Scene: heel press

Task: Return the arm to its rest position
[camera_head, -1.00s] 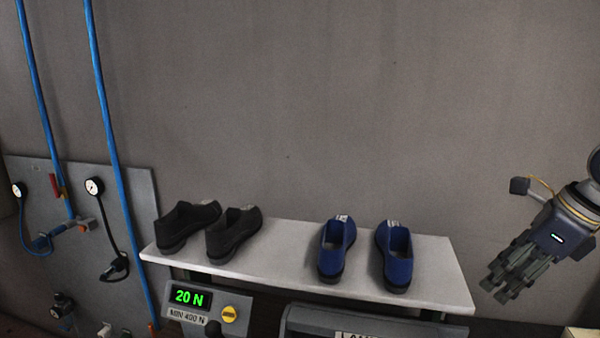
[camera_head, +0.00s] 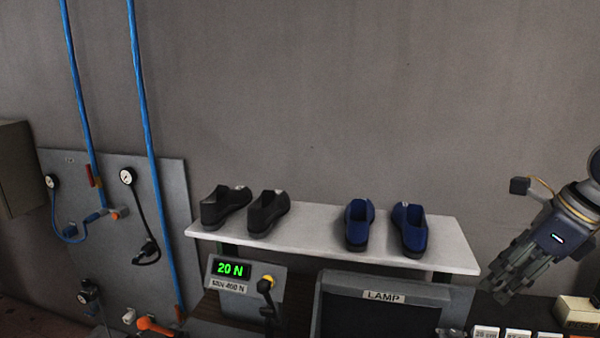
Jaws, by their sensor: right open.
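My right gripper (camera_head: 509,279) is at the right edge of the head view, hanging from my right arm with its fingers pointing down and to the left. It is open and I see nothing between its fingers. It is just right of the pale shelf (camera_head: 330,245) in the picture. A pair of black shoes (camera_head: 268,211) stands on the left part of the shelf. A pair of blue shoes (camera_head: 410,229) stands on its right part. My left gripper is not in view.
Below the shelf are a display reading 20 N (camera_head: 230,269) and a dark panel labelled LAMP (camera_head: 384,296). A grey gauge board (camera_head: 75,200) with blue pipes (camera_head: 142,110) is at left. Labelled boxes (camera_head: 577,311) sit at lower right, near my right gripper.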

